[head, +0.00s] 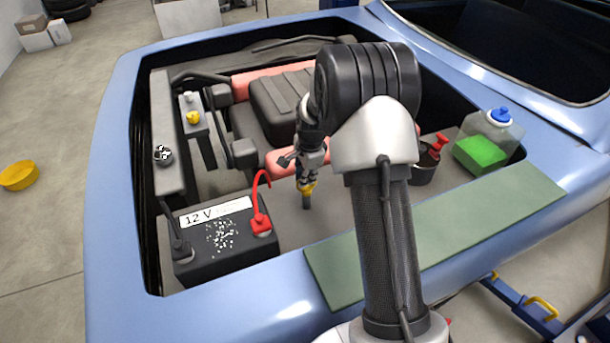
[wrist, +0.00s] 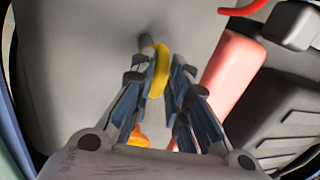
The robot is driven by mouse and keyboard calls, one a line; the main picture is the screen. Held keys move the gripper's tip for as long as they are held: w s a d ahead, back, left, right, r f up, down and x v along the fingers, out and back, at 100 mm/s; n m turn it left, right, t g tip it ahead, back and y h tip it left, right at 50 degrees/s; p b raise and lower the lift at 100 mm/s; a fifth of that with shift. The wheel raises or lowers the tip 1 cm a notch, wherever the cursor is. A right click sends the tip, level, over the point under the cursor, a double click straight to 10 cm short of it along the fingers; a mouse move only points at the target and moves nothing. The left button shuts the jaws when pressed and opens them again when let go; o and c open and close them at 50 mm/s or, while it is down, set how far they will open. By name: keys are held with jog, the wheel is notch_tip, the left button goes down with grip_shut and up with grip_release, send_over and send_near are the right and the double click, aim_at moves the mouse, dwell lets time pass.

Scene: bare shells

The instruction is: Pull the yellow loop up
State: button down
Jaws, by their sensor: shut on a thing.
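The yellow loop (wrist: 159,72) sits between the two fingers of my gripper (wrist: 157,80) in the wrist view, and the fingers are shut on it. In the head view my gripper (head: 306,180) points down into the engine bay, with the yellow loop (head: 308,189) partly hidden at its tips. A short grey tube (head: 306,201) stands right below the loop; it also shows beyond the fingertips in the wrist view (wrist: 147,44). I cannot tell whether the loop is seated on the tube or raised. An orange piece (wrist: 138,136) shows behind the left finger.
A 12 V battery (head: 225,235) with a red clamp (head: 261,222) stands to the left. The engine block (head: 280,105) is behind. A washer bottle (head: 490,140) and a dark cup (head: 425,170) stand right. A green mat (head: 470,220) lies on the front edge.

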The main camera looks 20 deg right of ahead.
notch_tip(320, 180, up, 11)
jog(key=p, duration=0.7)
jog(key=shift+w+p, duration=0.2)
jog(key=shift+p, duration=0.2)
jog(key=c, duration=1.8)
grip_release()
jog(key=shift+s+r, duration=0.1)
jog(key=shift+r, duration=0.05)
jog(key=shift+o, duration=1.2)
jog(key=shift+s, duration=0.1)
notch_tip(320, 180, up, 12)
jog(key=s, duration=0.2)
jog(key=shift+s+f, duration=0.15)
jog(key=shift+f, duration=0.1)
